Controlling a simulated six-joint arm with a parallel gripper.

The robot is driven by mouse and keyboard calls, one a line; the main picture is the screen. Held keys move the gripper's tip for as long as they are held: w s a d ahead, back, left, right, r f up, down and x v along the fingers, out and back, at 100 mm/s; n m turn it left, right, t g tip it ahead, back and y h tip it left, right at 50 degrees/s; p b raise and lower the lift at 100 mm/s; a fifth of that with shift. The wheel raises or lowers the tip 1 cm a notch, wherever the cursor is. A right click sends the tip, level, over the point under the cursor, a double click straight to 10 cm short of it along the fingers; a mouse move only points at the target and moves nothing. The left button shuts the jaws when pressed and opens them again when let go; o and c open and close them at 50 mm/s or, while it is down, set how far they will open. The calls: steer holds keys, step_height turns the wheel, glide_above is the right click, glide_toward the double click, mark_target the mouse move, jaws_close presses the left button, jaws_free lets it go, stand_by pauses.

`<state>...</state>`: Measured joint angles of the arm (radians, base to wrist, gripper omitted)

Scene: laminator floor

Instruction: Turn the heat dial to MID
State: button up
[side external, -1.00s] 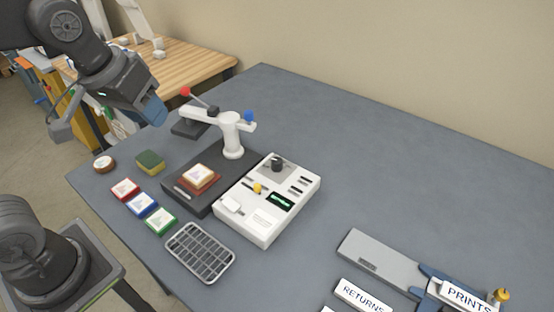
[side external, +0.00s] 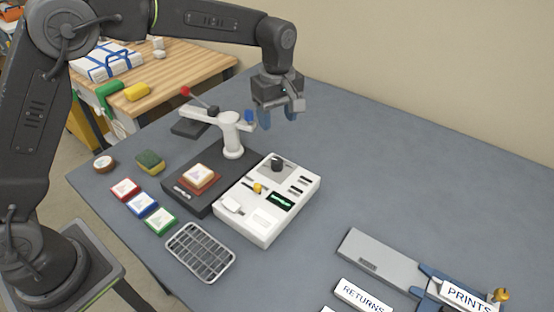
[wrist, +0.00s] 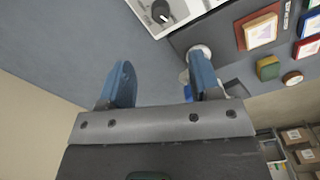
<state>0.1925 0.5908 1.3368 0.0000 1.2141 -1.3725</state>
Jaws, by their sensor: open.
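The white control panel (side external: 254,232) sits on the table, with a black heat dial (side external: 277,164) at its far end. In the wrist view the dial (wrist: 160,12) shows near the top edge as a dark knob with a pale mark; the setting it points to cannot be read. My gripper (side external: 278,118) is open and empty, in the air above the table, beyond the panel and up from the dial. Its blue fingers (wrist: 160,85) are apart in the wrist view, with bare table between them. The fingers do not touch the dial.
A white post with a red-tipped lever (side external: 232,135) stands close left of my gripper. A dark press base (side external: 215,197) holds a framed card. Colored blocks (side external: 142,205), a sponge (side external: 150,162) and a wire rack (side external: 200,252) lie at left.

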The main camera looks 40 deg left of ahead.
mark_target(277, 159)
step_height(277, 159, down, 13)
steer(key=shift+f, duration=0.2)
stand_by(0.4)
steer(key=c, duration=0.9)
